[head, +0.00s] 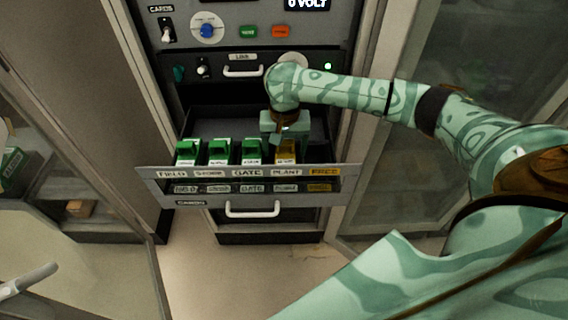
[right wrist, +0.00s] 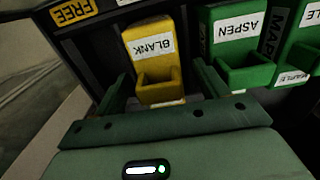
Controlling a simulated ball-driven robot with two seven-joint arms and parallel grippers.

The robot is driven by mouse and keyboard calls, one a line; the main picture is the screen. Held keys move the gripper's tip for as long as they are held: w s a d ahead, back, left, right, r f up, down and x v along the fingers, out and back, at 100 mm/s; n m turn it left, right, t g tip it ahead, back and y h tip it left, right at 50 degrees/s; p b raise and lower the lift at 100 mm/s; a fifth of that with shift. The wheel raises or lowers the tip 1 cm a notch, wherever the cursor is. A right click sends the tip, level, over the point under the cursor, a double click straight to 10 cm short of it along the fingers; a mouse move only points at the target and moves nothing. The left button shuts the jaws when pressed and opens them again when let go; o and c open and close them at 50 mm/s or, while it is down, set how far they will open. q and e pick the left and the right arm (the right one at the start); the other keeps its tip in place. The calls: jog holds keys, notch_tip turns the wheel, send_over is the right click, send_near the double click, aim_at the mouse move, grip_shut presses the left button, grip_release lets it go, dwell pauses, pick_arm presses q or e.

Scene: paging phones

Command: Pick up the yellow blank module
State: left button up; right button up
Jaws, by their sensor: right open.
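The yellow blank module (head: 286,152) stands in the open drawer, behind the PLANT label, at the right end of a row of green modules. In the right wrist view the yellow module (right wrist: 152,50), labelled BLANK, is upright in its slot, with an open pocket at its near end. My right gripper (head: 285,132) is over the module from above and partly hides it in the head view. In the right wrist view my right gripper's fingers (right wrist: 163,76) are spread, one on each side of the module. Contact cannot be made out. My left gripper is not in view.
Green modules (head: 220,152) stand left of the yellow one; the nearest, labelled ASPEN (right wrist: 240,45), is close to one finger. The slot by the FREE label (right wrist: 74,12) looks empty. The drawer front (head: 160,174) is a low wall. A cabinet panel with a handle (head: 243,71) rises behind.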

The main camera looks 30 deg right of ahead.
jog(key=c, duration=1.4)
